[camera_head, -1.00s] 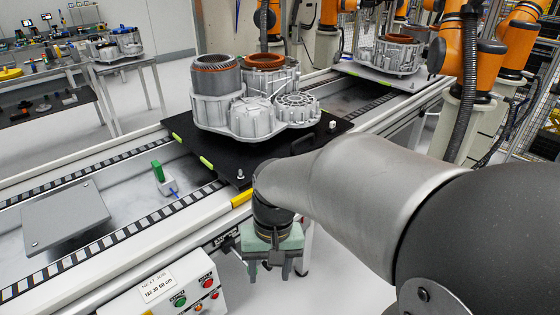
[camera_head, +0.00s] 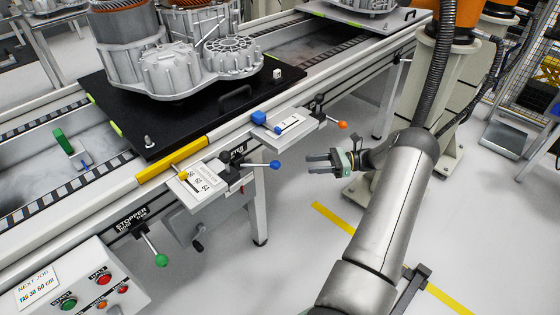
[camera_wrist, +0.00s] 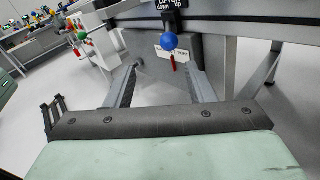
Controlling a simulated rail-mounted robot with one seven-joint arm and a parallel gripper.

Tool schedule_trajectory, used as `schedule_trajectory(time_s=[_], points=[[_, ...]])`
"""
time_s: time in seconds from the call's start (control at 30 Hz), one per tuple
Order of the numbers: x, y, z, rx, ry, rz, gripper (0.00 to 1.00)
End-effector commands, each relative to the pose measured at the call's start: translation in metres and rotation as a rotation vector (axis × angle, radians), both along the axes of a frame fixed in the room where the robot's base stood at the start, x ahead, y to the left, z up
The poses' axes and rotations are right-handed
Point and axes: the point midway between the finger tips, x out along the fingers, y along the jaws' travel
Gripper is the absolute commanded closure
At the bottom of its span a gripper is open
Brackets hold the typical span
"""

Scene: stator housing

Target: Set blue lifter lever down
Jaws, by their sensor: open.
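The blue lifter lever ends in a round blue knob (camera_head: 274,164); its rod sticks out from the conveyor's front side, roughly level. In the wrist view the blue knob (camera_wrist: 169,41) appears ahead, near the line between my fingers, under a black LIFTER label (camera_wrist: 170,4) marked down and up. My gripper (camera_head: 308,163) is open and empty, a short gap to the right of the knob in the head view, fingers pointing at it. Both fingers also show in the wrist view (camera_wrist: 164,72), spread apart. Nothing touches the knob.
A green-knobbed stopper lever (camera_head: 161,260) is at lower left and an orange-knobbed lever (camera_head: 342,125) at upper right. The stator housing (camera_head: 175,65) rests on a black pallet (camera_head: 190,122). Floor around my gripper is clear.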

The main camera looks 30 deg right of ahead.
Motion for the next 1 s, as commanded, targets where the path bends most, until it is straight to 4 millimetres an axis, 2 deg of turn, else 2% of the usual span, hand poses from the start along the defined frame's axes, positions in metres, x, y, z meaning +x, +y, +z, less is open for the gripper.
schedule_trajectory(time_s=[0.03,0.1,0.27,0.8,1.0], points=[[-0.002,-0.009,-0.008,0.027,-0.002,-0.025,0.51],[-0.003,-0.014,-0.011,0.051,-0.002,-0.045,0.51],[0.002,-0.005,-0.011,0.060,-0.001,-0.049,0.51],[0.055,0.095,-0.010,0.056,0.000,-0.046,0.51],[0.070,0.123,-0.011,0.056,-0.001,-0.048,0.51]])
